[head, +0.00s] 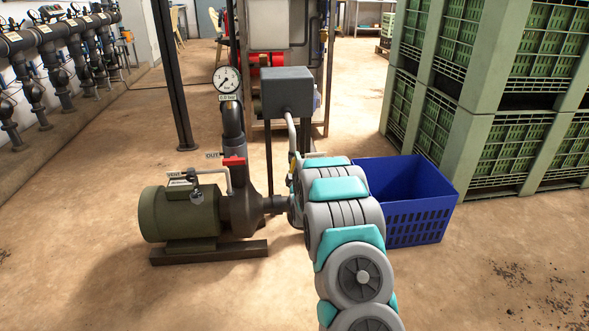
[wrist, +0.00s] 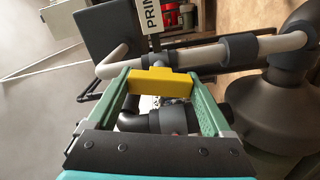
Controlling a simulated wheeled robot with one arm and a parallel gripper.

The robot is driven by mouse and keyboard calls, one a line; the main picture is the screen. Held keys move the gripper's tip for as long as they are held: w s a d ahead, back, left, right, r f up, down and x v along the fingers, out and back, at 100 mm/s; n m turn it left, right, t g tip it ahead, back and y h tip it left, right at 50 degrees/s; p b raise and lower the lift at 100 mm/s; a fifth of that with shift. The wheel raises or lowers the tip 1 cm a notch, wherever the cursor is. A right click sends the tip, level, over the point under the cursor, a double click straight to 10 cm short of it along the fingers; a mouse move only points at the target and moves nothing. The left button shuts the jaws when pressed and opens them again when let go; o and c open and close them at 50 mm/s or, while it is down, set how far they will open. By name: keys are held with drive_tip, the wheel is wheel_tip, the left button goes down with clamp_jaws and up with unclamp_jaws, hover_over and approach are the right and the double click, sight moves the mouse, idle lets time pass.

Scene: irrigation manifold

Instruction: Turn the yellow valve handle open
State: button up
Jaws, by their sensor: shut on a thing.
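The yellow valve handle (wrist: 160,86) shows in the wrist view as a short yellow bar between the two green fingers of my gripper (wrist: 162,88). The gripper is shut on it, with one finger at each end. A white pipe (wrist: 200,56) with dark fittings runs just behind the handle, and a sign reading "PRIM" (wrist: 152,15) stands above it. A dark elbow fitting (wrist: 172,118) lies below the handle, between the fingers. In the head view my arm hides the gripper and most of the handle's surroundings.
A green pump (head: 180,215) with a red handle (head: 234,162) and gauge (head: 227,79) stands left of my arm. A blue crate (head: 420,215) sits close on the right, before stacked green crates (head: 465,120). Open floor lies at the front left and right.

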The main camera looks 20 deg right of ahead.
drive_tip(key=shift+f+n+b, duration=0.15)
drive_tip(key=shift+n+b, duration=0.95)
drive_tip(key=shift+n, duration=0.5)
drive_tip(key=o, duration=1.1)
drive_tip(key=shift+o, duration=0.2)
drive_tip(key=shift+s, duration=0.1)
drive_tip(key=v, duration=0.7)
drive_tip(key=shift+s, duration=0.25)
drive_tip(key=shift+a, duration=0.2)
